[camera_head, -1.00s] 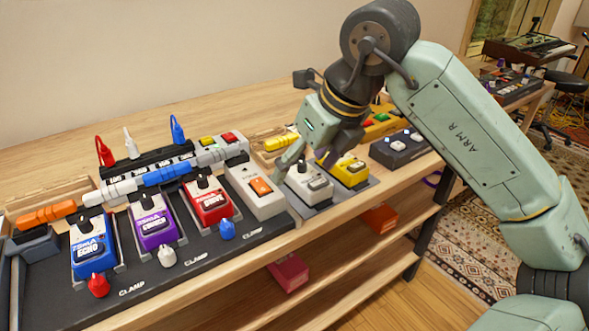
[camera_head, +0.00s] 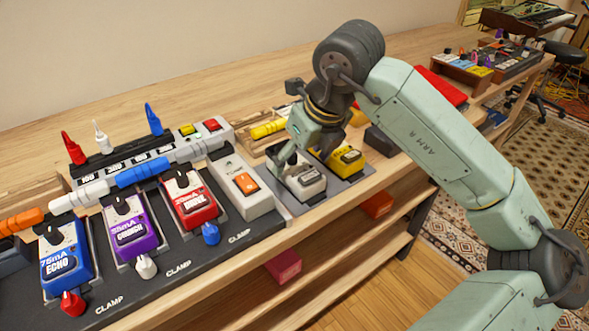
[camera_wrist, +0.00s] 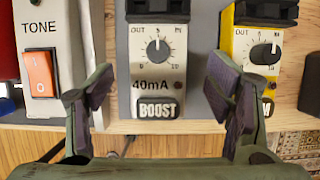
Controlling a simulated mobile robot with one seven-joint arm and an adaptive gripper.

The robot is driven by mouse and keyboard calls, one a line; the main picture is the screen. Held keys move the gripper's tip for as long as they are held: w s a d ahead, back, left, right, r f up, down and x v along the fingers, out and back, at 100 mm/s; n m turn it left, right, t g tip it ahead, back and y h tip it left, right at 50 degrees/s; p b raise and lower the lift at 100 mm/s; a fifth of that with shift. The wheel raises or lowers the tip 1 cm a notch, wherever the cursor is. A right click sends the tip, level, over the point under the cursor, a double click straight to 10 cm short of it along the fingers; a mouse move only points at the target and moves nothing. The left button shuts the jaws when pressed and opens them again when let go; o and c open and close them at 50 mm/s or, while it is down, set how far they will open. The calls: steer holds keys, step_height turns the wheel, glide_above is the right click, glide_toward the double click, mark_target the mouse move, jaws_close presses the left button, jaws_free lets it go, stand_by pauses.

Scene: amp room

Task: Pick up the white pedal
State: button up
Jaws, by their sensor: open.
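The white pedal (camera_head: 303,183) stands on a grey mat between the switch box and the yellow pedal. In the wrist view the white pedal (camera_wrist: 157,65) is centred and reads "40mA" and "BOOST", with a dark knob. My gripper (camera_head: 308,150) is open and empty, above and just behind the pedal in the head view. In the wrist view the fingers of my gripper (camera_wrist: 160,97) are spread to either side of the pedal, with gaps between. I cannot tell how far above it the tips are.
The switch box (camera_head: 243,186) with its orange switch is close on the left. The yellow pedal (camera_head: 346,160) is close on the right. Red (camera_head: 190,198), purple (camera_head: 130,228) and blue (camera_head: 66,259) pedals sit clamped on a black board further left. The table's front edge is near.

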mark_target(296, 166)
steer(key=x, duration=0.3)
steer(key=shift+a+f, duration=0.1)
steer(key=shift+a, duration=0.05)
steer(key=shift+c, duration=0.2)
steer(key=c, duration=1.6)
